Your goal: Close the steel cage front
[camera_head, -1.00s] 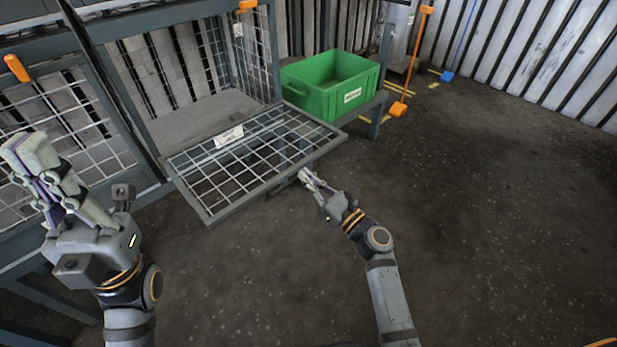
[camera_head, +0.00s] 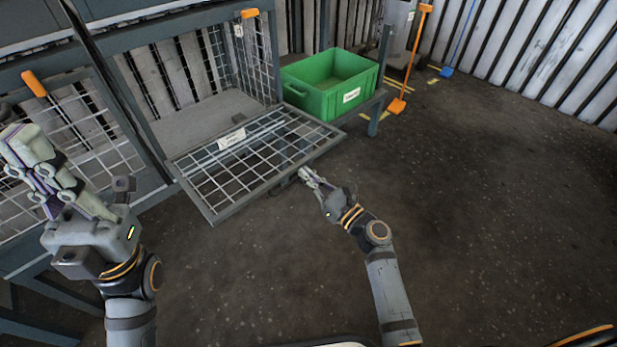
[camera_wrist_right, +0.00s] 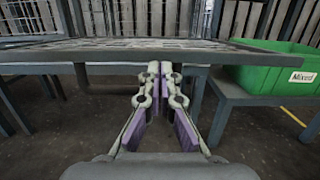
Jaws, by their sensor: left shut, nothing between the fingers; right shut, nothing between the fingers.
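The steel cage (camera_head: 196,116) stands at the upper left with its mesh front (camera_head: 214,190) folded down flat, sticking out toward me. The front carries a white label (camera_head: 231,139). My right gripper (camera_head: 303,174) is shut and empty, by the front's outer edge near its right part. In the right wrist view its fingertips (camera_wrist_right: 160,68) are together at about the height of the front's edge bar (camera_wrist_right: 120,57); I cannot tell whether they touch it. My left gripper (camera_head: 17,140) is raised at the left, shut and empty, before a neighbouring mesh panel.
A green crate (camera_head: 330,82) sits on a low stand to the right of the cage. An orange handle (camera_head: 34,84) is on the left panel and an orange latch (camera_head: 249,13) is at the cage top.

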